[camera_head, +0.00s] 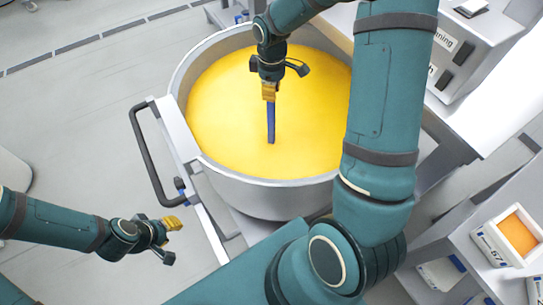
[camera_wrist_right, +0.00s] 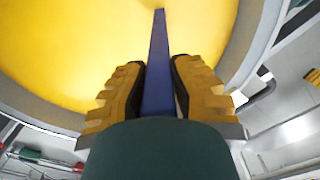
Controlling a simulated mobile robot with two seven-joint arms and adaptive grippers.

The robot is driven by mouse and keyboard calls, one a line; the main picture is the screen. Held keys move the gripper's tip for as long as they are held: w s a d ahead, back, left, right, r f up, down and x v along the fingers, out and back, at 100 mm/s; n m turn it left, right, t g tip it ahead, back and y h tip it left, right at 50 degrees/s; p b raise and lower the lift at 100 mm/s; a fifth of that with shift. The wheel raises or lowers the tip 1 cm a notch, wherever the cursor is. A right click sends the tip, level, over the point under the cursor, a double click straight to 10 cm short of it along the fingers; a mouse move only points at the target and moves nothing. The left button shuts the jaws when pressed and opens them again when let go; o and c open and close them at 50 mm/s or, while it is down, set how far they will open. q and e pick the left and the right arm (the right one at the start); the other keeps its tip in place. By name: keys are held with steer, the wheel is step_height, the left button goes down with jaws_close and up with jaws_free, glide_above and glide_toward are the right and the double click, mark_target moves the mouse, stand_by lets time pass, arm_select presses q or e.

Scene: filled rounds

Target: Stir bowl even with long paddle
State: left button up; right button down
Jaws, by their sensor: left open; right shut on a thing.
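A large metal bowl (camera_head: 262,200) on a wheeled frame is filled with smooth yellow contents (camera_head: 220,110). My right gripper (camera_head: 269,92) is over the bowl, shut on the blue shaft of the paddle (camera_head: 271,122). The paddle points down and its lower end is hidden in the yellow contents. In the right wrist view the paddle (camera_wrist_right: 158,60) runs between the two yellow-padded fingers (camera_wrist_right: 157,85) into the yellow. My left gripper (camera_head: 172,240) is open and empty, outside the bowl at the lower left.
A black push handle (camera_head: 147,160) stands out at the bowl's left side. A grey machine (camera_head: 478,50) stands at the upper right. A small white container with orange contents (camera_head: 517,233) sits on a bench at the lower right. Open floor lies to the left.

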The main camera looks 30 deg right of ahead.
step_height(320, 180, up, 13)
steer(key=p, duration=0.8)
steer(key=shift+f+p, duration=0.2)
steer(key=shift+p, duration=0.1)
step_height(320, 180, up, 13)
steer(key=p, duration=0.1)
steer(key=shift+r, duration=0.2)
steer(key=shift+s, duration=0.1)
stand_by(0.4)
